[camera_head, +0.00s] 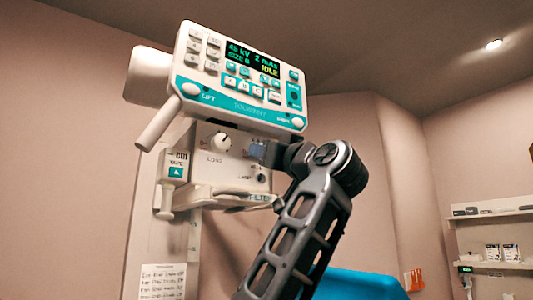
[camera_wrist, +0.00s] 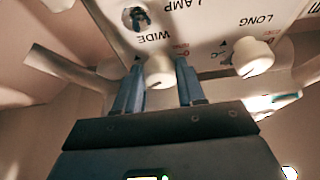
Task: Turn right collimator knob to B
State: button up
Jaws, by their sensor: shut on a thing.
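The right collimator knob is the white knob (camera_wrist: 159,72) marked WIDE in the wrist view, where the picture looks turned over. My gripper (camera_wrist: 160,65) has one blue finger on each side of it and is shut on it. In the head view my gripper (camera_head: 257,150) covers this knob, and its pointer and letters cannot be read. The other white knob (camera_wrist: 253,58), marked LONG, stands free beside it; it also shows in the head view (camera_head: 220,142). The collimator box (camera_head: 232,170) hangs under the control panel (camera_head: 245,75), whose screen reads SIZE B and IDLE.
A lamp switch (camera_wrist: 137,18) sits near the held knob. A grey handle bar (camera_head: 160,122) sticks out at the left of the panel. A filter slot (camera_head: 250,196) lies below the knobs. Shelves (camera_head: 495,215) and a blue surface (camera_head: 355,285) are at the right.

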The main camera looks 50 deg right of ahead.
jog(key=c, duration=0.4)
jog(key=shift+c, duration=0.2)
jog(key=shift+d+f+n, duration=0.1)
jog(key=shift+n, duration=0.3)
jog(key=shift+s+d+r+n+g+y+b, duration=0.2)
jog(key=shift+n+y, duration=0.95)
jog(key=shift+n, duration=1.15)
jog(key=shift+w+a+f+n+g+y+b, duration=0.15)
jog(key=shift+n+y+b, duration=0.2)
jog(key=shift+n+y, duration=1.4)
jog(key=shift+s+d+r+n+g+y+b, duration=0.2)
jog(key=shift+n+y, duration=0.4)
jog(key=shift+n, duration=2.25)
jog(key=shift+w, duration=0.15)
